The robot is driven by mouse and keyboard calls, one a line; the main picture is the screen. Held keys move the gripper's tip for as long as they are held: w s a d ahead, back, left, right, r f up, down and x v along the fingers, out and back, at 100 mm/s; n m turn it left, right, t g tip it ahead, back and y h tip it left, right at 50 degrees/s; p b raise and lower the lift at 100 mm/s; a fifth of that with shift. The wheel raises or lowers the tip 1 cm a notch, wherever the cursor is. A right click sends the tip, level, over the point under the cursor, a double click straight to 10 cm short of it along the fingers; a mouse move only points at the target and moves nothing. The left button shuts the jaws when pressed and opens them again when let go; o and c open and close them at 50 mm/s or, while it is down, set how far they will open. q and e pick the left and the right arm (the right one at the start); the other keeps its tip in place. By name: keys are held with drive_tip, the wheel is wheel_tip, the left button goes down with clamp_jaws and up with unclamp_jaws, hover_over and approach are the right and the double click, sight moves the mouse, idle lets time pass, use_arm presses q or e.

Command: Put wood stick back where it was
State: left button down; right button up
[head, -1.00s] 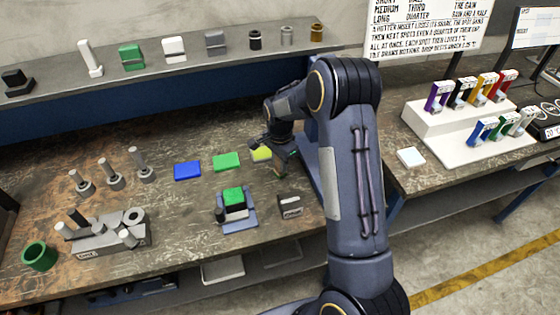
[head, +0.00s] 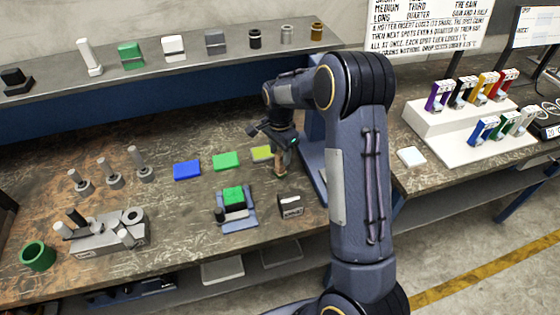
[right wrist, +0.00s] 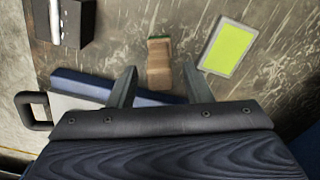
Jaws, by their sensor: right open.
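The wood stick (head: 280,172) is a short brown piece near the right end of the bench, just below my right gripper (head: 282,154). In the right wrist view the wood stick (right wrist: 158,64) lies between the spread fingers of my right gripper (right wrist: 155,74), with gaps on both sides. A thin green edge shows at its far end. The fingers are open and hold nothing. I cannot tell how the stick is supported. My left gripper is not in view.
A yellow-green tile (head: 261,153) lies close by, with green (head: 227,161) and blue (head: 187,170) tiles further left. A blue stand with a green-topped block (head: 234,197) and a small dark block (head: 291,206) stand in front. A shelf (head: 190,62) runs behind.

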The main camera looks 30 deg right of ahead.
wheel_tip(320, 180, up, 8)
drive_tip(key=shift+f+b, duration=0.1)
drive_tip(key=shift+b, duration=0.25)
idle(0.4)
